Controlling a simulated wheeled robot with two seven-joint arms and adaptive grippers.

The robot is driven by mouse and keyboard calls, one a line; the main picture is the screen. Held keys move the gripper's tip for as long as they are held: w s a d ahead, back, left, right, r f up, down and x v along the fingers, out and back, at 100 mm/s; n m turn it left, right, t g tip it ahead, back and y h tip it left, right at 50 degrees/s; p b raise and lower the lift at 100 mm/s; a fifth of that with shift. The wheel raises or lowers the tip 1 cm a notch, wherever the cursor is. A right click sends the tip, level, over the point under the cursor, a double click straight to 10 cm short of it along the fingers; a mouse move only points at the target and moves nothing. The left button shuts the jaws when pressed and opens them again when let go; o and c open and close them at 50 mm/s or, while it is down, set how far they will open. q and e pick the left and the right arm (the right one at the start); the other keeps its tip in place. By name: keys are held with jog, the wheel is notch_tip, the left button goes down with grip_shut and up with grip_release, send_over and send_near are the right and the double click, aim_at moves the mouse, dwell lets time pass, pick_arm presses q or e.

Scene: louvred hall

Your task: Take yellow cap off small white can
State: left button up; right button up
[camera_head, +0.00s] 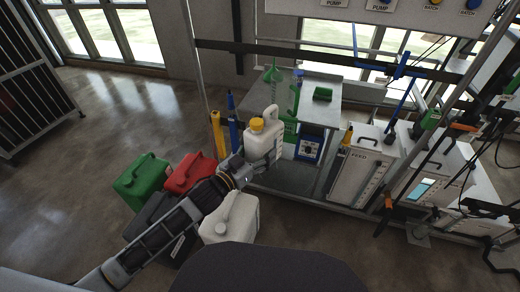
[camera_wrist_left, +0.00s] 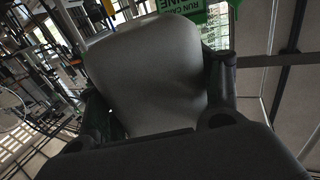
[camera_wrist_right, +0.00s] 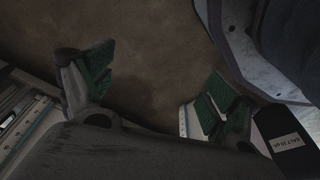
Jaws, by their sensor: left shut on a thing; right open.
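The small white can (camera_head: 263,141) with a yellow cap (camera_head: 257,125) stands out in the middle of the head view, with its grey-white handle at the top. The cap is on the can. My left gripper (camera_head: 243,167) is shut on the can at its lower left side. In the left wrist view the pale can body (camera_wrist_left: 150,75) fills the space between the fingers; the cap does not show there. My right gripper (camera_wrist_right: 150,95) shows only in the right wrist view, open and empty above the brown floor.
A green can (camera_head: 140,180), a red can (camera_head: 192,172) and a larger white can (camera_head: 232,218) stand on the floor by my left arm. A metal bench (camera_head: 325,108) holds a green funnel (camera_head: 273,74) and a green block (camera_head: 322,93). The feed tank (camera_head: 357,170) stands right. Open floor lies left.

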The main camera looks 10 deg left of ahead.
pick_arm(q)
jog(key=shift+s+f+m+g+h, duration=0.1)
jog(key=shift+s+m+g+h, duration=0.25)
jog(key=shift+m+h, duration=0.2)
jog(key=shift+s+d+f+m+g+h, duration=0.1)
jog(key=shift+d+m+g+h, duration=0.05)
jog(key=shift+m+g+h, duration=0.15)
jog(key=shift+s+f+m+g+h, duration=0.15)
jog(key=shift+s+m+g+h, duration=0.1)
jog(key=shift+h, duration=0.1)
jog(key=shift+s+d+f+m+g+h, duration=0.15)
jog(key=shift+s+m+g+h, duration=0.15)
jog(key=shift+g+h, duration=0.2)
jog(key=shift+s+f+m, duration=0.1)
jog(key=shift+f+m, duration=0.05)
jog(key=shift+m, duration=0.15)
jog(key=shift+s+d+f+m+g+h, duration=0.2)
jog(key=shift+s+m+g+h, duration=0.25)
jog(key=shift+g+h, duration=0.4)
jog(key=shift+a+f+g, duration=0.1)
jog(key=shift+g, duration=0.15)
pick_arm(e)
jog(key=shift+s+f, duration=0.2)
jog(key=shift+s, duration=0.55)
pick_arm(q)
jog(key=shift+f+m, duration=0.1)
jog(key=shift+m, duration=0.15)
jog(key=shift+s, duration=0.1)
pick_arm(e)
jog(key=shift+w, duration=0.15)
